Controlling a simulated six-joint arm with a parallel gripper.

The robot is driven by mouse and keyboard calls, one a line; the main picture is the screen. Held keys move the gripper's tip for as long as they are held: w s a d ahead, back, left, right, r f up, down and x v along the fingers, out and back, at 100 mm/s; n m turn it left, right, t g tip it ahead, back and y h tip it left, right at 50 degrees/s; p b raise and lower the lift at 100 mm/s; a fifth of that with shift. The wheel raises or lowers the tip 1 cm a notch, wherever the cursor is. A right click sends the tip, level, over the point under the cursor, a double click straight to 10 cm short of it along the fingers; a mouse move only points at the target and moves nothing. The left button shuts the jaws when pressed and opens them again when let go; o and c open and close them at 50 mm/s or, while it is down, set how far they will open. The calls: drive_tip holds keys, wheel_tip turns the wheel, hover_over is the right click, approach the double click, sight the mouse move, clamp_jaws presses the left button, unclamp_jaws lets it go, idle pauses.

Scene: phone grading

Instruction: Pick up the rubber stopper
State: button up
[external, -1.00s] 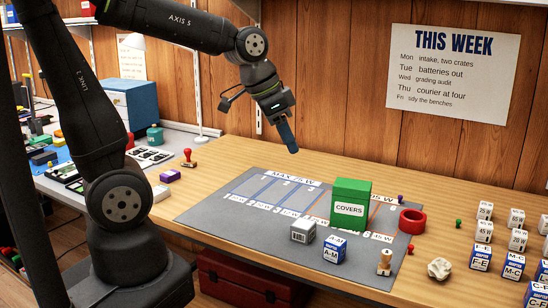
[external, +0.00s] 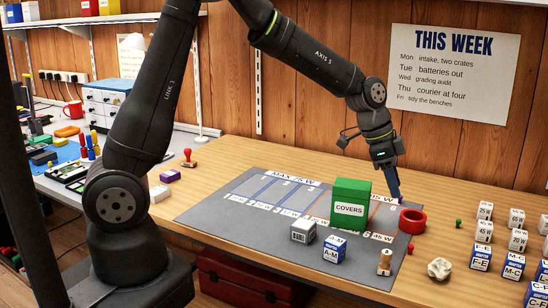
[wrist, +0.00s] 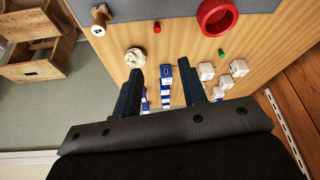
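I cannot tell for sure which thing is the rubber stopper. A small green peg-shaped piece (external: 459,223) stands on the wood right of the red ring; it also shows in the wrist view (wrist: 221,53). A similar small red piece (external: 411,248) is by the mat's right edge, also in the wrist view (wrist: 157,28). A small purple piece on the mat behind the ring is not clearly visible now, likely covered by my fingers. My gripper (external: 397,198) points down beside the green COVERS box. In the wrist view its fingers (wrist: 163,67) are apart with nothing held between them.
The green COVERS box (external: 351,204) stands left of my gripper, and the red ring (external: 412,220) is close on the right. A wooden stamp (external: 385,262), a crumpled white ball (external: 440,268) and several labelled cubes (external: 481,257) stand nearby. The grey mat's left part (external: 215,208) is clear.

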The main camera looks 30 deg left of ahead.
hover_over(411, 246)
drive_tip(key=a, duration=0.2)
drive_tip(key=f, duration=1)
drive_tip(key=shift+a+f, duration=0.2)
drive_tip(key=shift+s+x, duration=0.1)
drive_tip(key=shift+x, duration=1.25)
drive_tip(key=shift+s+x, duration=0.15)
drive_tip(key=shift+x, duration=1.25)
clamp_jaws()
